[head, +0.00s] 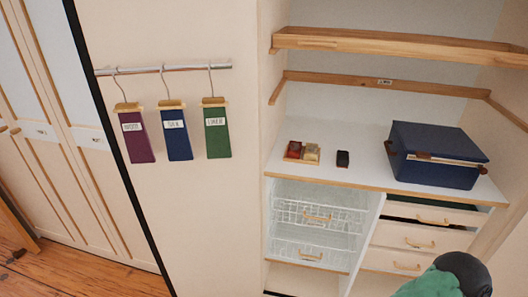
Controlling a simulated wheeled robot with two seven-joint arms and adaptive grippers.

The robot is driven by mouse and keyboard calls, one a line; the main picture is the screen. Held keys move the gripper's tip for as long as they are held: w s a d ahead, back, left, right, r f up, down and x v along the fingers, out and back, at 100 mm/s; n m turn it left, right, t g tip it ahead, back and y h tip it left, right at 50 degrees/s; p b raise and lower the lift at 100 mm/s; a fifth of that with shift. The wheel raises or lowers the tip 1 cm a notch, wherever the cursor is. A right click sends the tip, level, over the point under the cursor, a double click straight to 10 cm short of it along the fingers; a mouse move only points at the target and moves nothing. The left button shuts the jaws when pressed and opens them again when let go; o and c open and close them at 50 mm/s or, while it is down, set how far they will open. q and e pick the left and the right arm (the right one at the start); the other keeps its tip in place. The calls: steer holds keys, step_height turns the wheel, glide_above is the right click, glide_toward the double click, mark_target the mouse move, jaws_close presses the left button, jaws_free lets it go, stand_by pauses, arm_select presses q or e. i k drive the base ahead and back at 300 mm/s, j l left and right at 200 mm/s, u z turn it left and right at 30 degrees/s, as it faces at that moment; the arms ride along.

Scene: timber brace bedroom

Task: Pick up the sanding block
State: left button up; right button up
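On the white shelf top in the head view sits a small wooden tray (291,161) with a dark red block (293,149) and tan pieces (311,152) in it. A small black block (342,158) stands on the shelf just right of the tray, apart from it. I cannot tell for sure which of these is the sanding block; they are too small to make out. Neither of my grippers shows in the view.
A blue lidded box (436,170) stands right of the black block. Above is a wooden-edged shelf (400,42); below are wire baskets (318,215) and drawers (415,237). Purple, blue and green tags hang from a rail (165,69). A green-and-black rounded shape fills the lower right.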

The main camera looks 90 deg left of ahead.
mark_target(342, 161)
steer(key=u, duration=2.65)
